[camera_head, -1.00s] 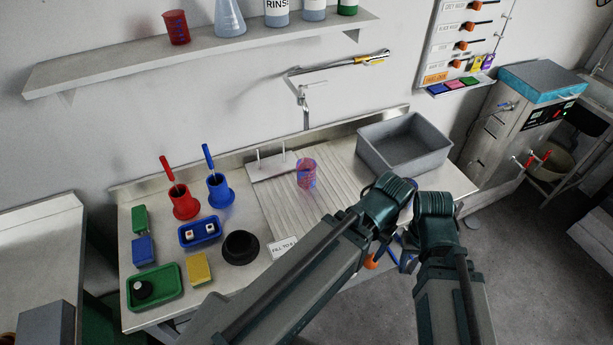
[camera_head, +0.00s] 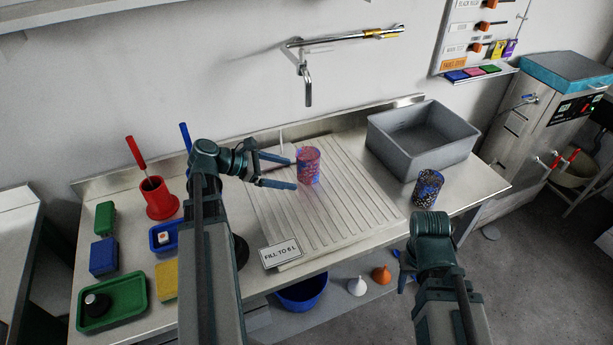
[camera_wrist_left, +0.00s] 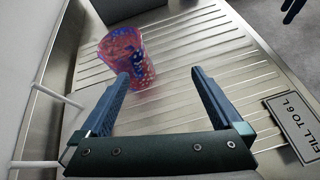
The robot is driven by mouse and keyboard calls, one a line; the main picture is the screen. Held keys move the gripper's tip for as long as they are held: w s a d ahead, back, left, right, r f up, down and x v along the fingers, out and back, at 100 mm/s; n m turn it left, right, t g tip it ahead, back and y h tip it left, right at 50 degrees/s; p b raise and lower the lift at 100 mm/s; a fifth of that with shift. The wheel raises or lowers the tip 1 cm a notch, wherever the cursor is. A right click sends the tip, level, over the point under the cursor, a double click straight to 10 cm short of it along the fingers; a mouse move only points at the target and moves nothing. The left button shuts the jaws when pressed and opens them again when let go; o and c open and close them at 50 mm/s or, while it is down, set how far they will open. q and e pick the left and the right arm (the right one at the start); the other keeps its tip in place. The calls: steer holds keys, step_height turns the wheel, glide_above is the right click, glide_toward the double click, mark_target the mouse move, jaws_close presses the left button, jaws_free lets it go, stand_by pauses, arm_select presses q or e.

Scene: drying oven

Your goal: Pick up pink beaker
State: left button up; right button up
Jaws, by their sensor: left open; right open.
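The pink beaker (camera_head: 308,166) stands upright on the ribbed drainboard; it is see-through pink with blue speckles. My left gripper (camera_head: 296,173) is open, with its fingers pointing right at the beaker's left side. In the left wrist view the beaker (camera_wrist_left: 122,56) stands ahead, beyond the tip of the left finger and left of the middle of the gap between the fingers (camera_wrist_left: 160,75). Nothing is between the fingers. My right gripper (camera_head: 408,270) is in front of the bench at the lower right, open, with its fingers mostly hidden.
A blue speckled beaker (camera_head: 427,188) stands on the bench in front of a grey bin (camera_head: 423,140). A "FILL TO 6 L" sign (camera_head: 281,253) is at the drainboard's front. A peg rack is behind my left gripper. A red holder (camera_head: 158,199) and green tray (camera_head: 112,302) stand left.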

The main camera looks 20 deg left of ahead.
mark_target(298, 167)
arm_select(q)
steer(key=a+n+t, duration=0.1)
steer(key=a, duration=0.1)
steer(key=a+n+t+b, duration=0.1)
steer(key=a+n, duration=0.1)
steer(key=a, duration=0.1)
steer(key=shift+a+r, duration=0.15)
steer(key=shift+a, duration=0.05)
steer(key=b+x, duration=0.3)
steer(key=x, duration=0.4)
steer(key=shift+w+d+f, duration=0.2)
steer(key=shift+d+f, duration=0.05)
steer(key=shift+f, duration=0.05)
steer(key=shift+w+d, duration=0.25)
steer(key=shift+w, duration=0.05)
arm_select(e)
steer(key=f, duration=0.5)
steer(key=shift+w+a+f, duration=0.1)
steer(key=shift+w+a, duration=0.1)
steer(key=shift+w, duration=0.1)
arm_select(q)
steer(key=shift+f, duration=0.1)
steer(key=b+x, duration=0.2)
steer(key=x, duration=0.3)
steer(key=shift+w, duration=0.25)
steer(key=c, duration=1.4)
arm_select(e)
step_height(298, 167, down, 2)
